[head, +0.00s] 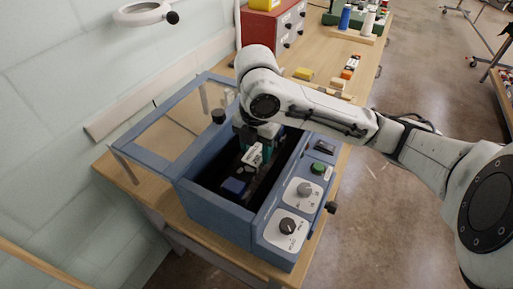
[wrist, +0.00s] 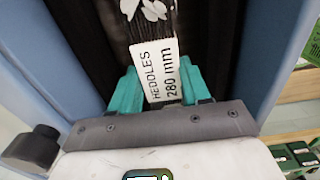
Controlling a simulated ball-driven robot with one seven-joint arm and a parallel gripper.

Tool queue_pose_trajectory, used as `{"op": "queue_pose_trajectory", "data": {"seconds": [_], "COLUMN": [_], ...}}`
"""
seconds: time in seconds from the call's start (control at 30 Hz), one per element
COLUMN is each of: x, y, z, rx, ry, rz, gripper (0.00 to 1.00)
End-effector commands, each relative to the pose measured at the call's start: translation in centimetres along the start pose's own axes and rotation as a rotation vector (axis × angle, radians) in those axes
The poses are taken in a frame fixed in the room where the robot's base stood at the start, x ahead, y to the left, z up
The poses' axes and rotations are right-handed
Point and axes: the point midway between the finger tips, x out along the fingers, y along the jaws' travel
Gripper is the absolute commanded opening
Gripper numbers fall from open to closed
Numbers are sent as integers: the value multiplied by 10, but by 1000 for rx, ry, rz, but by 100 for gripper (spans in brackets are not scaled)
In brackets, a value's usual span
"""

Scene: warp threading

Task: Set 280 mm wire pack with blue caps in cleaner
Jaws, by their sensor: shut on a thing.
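The cleaner (head: 215,207) is a blue open-topped box on the bench, with a dark inside. Its framed clear lid (head: 152,152) stands open to the left. My gripper (wrist: 160,88) reaches down into the cleaner with teal fingers shut on the wire pack. The pack's white label (wrist: 161,70) reads HEDDLES 280 mm, and its dark wires run lengthwise along the dark opening. In the head view a blue cap (head: 235,186) shows at the pack's near end inside the box. The far end is hidden by my arm. I cannot tell whether the pack touches the cleaner's floor.
The cleaner's right side has a panel with dials (head: 288,226) and a green button (head: 318,168). A red drawer cabinet (head: 272,32), a yellow block (head: 303,74) and thread spools (head: 345,17) stand farther back on the bench. The cleaner's walls are close around my gripper.

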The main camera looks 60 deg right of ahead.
Motion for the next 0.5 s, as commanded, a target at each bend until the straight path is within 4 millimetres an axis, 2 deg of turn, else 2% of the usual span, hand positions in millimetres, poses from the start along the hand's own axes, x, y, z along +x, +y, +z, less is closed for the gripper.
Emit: {"op": "queue_pose_trajectory", "data": {"seconds": [0.17, 0.2, 0.5], "x": [0, 0, 0], "y": [0, 0, 0], "z": [0, 0, 0], "rx": [0, 0, 0], "ry": [-1, -1, 0], "rz": [1, 1, 0], "gripper": [0, 48, 76]}}
